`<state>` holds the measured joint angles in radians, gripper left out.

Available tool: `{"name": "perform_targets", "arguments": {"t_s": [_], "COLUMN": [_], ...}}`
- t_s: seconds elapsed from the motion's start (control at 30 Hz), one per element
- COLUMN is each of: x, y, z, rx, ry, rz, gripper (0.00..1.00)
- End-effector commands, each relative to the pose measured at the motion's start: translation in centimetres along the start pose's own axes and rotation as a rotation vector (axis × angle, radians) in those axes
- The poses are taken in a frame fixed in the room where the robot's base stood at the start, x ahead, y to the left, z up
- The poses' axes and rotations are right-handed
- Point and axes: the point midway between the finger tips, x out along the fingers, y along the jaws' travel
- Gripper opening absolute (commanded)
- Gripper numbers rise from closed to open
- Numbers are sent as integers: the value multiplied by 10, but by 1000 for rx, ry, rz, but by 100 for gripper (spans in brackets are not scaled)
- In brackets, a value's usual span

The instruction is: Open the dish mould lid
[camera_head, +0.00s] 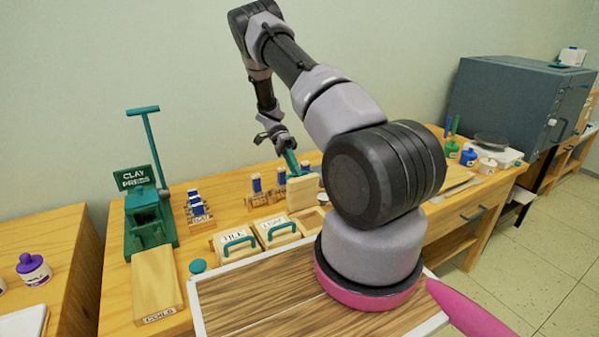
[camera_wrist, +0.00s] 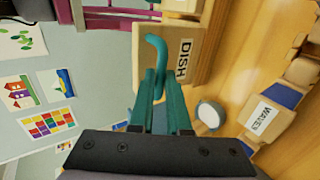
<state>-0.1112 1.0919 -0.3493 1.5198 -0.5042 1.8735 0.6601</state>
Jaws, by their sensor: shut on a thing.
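The dish mould lid is a wooden panel (camera_head: 303,192) standing steeply tilted near the back of the table. In the wrist view the lid (camera_wrist: 201,28) carries a DISH label and a curved teal handle (camera_wrist: 158,48). My gripper (camera_head: 291,162) comes down from the back left to the lid. In the wrist view its teal fingers (camera_wrist: 160,95) are shut on the handle.
Two closed moulds with teal handles, one marked TILE (camera_head: 235,243), the other (camera_head: 277,231), stand left of the lid. A green clay press (camera_head: 150,215) is farther left. Blue-topped stamps in wooden racks (camera_head: 198,210) stand behind. A grey kiln (camera_head: 515,95) is at right.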

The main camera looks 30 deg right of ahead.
Motion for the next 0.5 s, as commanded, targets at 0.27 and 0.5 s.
{"name": "perform_targets", "arguments": {"t_s": [0.27, 0.5], "x": [-4, -6], "y": [-20, -28], "z": [1, 1], "rx": [-3, -3], "ry": [-3, -5], "rz": [8, 10], "gripper": [0, 0]}}
